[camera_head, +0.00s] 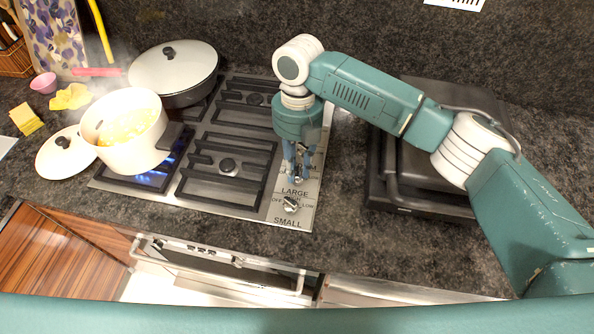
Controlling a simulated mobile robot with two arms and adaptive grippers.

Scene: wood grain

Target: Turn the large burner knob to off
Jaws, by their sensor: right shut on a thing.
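My right gripper (298,174) reaches down onto the control strip at the right side of the stove. It is shut on the large burner knob (298,180), which sits just above the word LARGE and is mostly hidden between the fingers. The knob's pointer direction cannot be read. A second silver knob (291,204) stands closer to me, above the word SMALL, apart from the gripper. A blue flame (152,179) shows under the front left pot. My left gripper is not in view.
A steaming cream pot (127,131) with yellow food sits on the front left burner. A lidded pan (174,73) is at the back left. A loose lid (66,153) lies left of the stove. A dark appliance (422,165) stands on the right under my arm.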

